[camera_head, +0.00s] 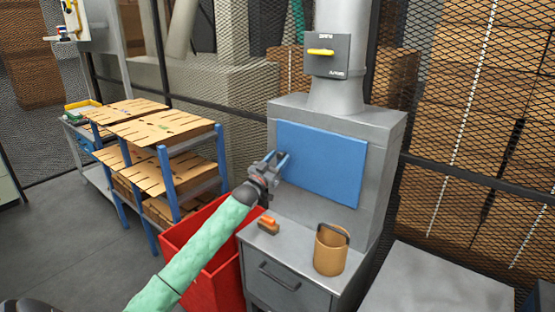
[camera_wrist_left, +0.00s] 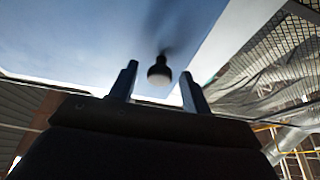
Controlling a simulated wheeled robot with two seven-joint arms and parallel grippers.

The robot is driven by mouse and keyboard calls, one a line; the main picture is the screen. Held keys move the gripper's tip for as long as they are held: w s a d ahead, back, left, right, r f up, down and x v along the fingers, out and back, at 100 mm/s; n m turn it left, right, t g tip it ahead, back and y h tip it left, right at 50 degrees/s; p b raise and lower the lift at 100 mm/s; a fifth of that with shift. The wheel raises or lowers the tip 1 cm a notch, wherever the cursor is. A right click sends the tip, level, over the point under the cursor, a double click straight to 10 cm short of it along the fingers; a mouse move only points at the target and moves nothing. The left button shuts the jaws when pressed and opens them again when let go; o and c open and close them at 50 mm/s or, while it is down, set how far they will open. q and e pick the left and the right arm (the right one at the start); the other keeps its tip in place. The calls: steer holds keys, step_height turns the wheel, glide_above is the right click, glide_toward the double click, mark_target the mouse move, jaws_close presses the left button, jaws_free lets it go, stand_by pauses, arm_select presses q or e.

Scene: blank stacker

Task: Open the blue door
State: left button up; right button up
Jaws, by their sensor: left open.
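The blue door (camera_head: 335,172) is a flat panel on the front of the grey cabinet (camera_head: 385,125) and looks closed. My left gripper (camera_head: 279,160) is at the door's left edge, with its fingers towards the panel. In the left wrist view, the door's pale blue surface (camera_wrist_left: 75,45) fills much of the background. A dark round knob (camera_wrist_left: 159,70) on it shows between the two fingertips of the left gripper (camera_wrist_left: 159,85). The fingers are apart, and no contact with the knob is visible. The gripper hides the knob in the head view. My right gripper is out of view.
Below the door, a grey counter (camera_head: 292,247) holds a brown bucket (camera_head: 329,252) and an orange-brown brush (camera_head: 268,225). A red bin (camera_head: 224,282) stands left of it, under my arm. A blue-framed rack (camera_head: 165,170) with cardboard is further left. Mesh fencing (camera_head: 470,120) closes the right.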

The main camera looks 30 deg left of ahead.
arm_select(q)
jaws_close()
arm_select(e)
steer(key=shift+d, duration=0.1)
arm_select(q)
steer(key=shift+s, duration=0.2)
